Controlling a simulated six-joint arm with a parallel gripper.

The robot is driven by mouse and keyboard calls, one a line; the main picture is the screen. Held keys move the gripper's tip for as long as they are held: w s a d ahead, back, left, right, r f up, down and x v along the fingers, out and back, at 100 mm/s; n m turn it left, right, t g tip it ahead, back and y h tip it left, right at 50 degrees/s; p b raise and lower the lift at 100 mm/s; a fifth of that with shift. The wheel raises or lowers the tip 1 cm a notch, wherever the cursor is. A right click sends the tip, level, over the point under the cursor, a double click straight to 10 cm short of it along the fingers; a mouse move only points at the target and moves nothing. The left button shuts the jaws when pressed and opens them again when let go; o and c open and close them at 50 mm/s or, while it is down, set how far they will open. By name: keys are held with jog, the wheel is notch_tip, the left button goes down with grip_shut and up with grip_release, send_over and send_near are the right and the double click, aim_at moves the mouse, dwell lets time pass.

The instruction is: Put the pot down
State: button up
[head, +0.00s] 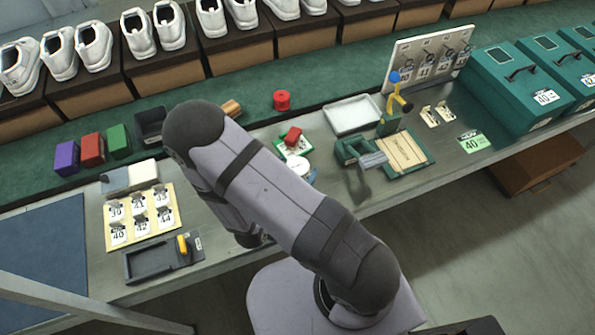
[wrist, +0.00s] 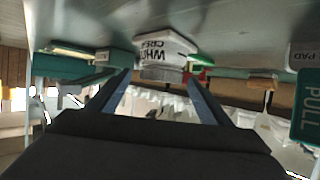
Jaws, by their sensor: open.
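The pot (wrist: 160,48) is white with dark lettering, and it shows upside down in the wrist view, where the picture is inverted. It appears to stand upright on the grey bench. In the head view its white round top (head: 298,163) shows just right of my arm, in front of a green and white pad. My gripper (wrist: 160,77) is open, with one dark blue finger on each side of the view and the pot ahead between the tips. I cannot tell whether the fingers touch it. My arm hides the gripper in the head view.
A red block (head: 292,136) lies on the green and white pad (head: 297,148) close behind the pot. A green device (head: 352,150) and a wooden board (head: 404,152) lie to the right. A white tray (head: 352,115) is farther back. A number-tag board (head: 110,240) lies left.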

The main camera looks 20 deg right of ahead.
aim_at(298, 165)
jog(key=shift+x, duration=1.15)
grip_shut()
jog(key=shift+r, duration=0.15)
jog(key=shift+r, duration=4.9)
